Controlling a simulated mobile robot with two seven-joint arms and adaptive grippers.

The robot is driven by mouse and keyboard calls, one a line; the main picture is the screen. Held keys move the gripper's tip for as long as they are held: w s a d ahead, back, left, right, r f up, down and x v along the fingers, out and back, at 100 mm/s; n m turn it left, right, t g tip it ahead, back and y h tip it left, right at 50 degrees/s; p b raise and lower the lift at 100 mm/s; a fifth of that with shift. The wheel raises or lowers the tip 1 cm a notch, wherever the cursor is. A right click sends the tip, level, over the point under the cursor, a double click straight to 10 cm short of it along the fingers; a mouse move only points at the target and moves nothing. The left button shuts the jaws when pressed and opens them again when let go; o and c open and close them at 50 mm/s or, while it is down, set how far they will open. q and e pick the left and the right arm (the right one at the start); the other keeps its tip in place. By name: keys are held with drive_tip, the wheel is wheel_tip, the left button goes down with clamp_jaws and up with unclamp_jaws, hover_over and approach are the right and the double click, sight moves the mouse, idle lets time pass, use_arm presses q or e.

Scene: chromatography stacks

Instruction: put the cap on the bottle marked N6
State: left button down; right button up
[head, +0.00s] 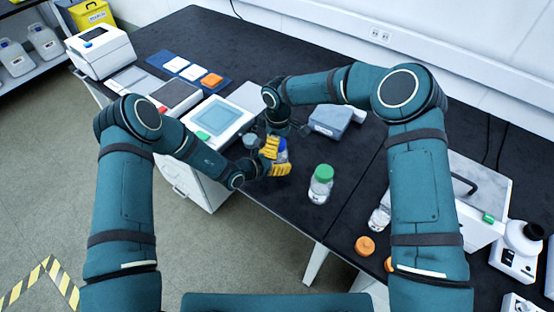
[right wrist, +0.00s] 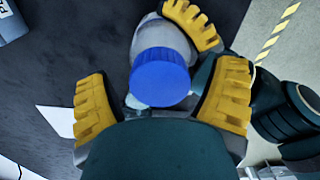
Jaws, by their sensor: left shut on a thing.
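A blue cap (right wrist: 160,78) sits at the mouth end of a clear bottle (right wrist: 165,38) in the right wrist view. The cap also shows in the head view (head: 282,146). My left gripper (head: 272,158) is shut on the bottle, its yellow fingers across it. My right gripper (right wrist: 160,92) is over the cap with its two yellow fingers spread, a visible gap on each side. I cannot read any N6 mark, nor tell how tightly the cap is seated.
A green-capped bottle (head: 320,184) stands right of my grippers. A clear bottle (head: 379,218) and an orange cap (head: 365,246) are farther right. A grey box (head: 331,120) stands behind, a device with a screen (head: 218,120) to the left. The dark bench (head: 345,165) is clear between.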

wheel_tip(320, 180, up, 12)
idle(0.8)
use_arm(q)
unclamp_jaws()
drive_tip(key=v, duration=1.2)
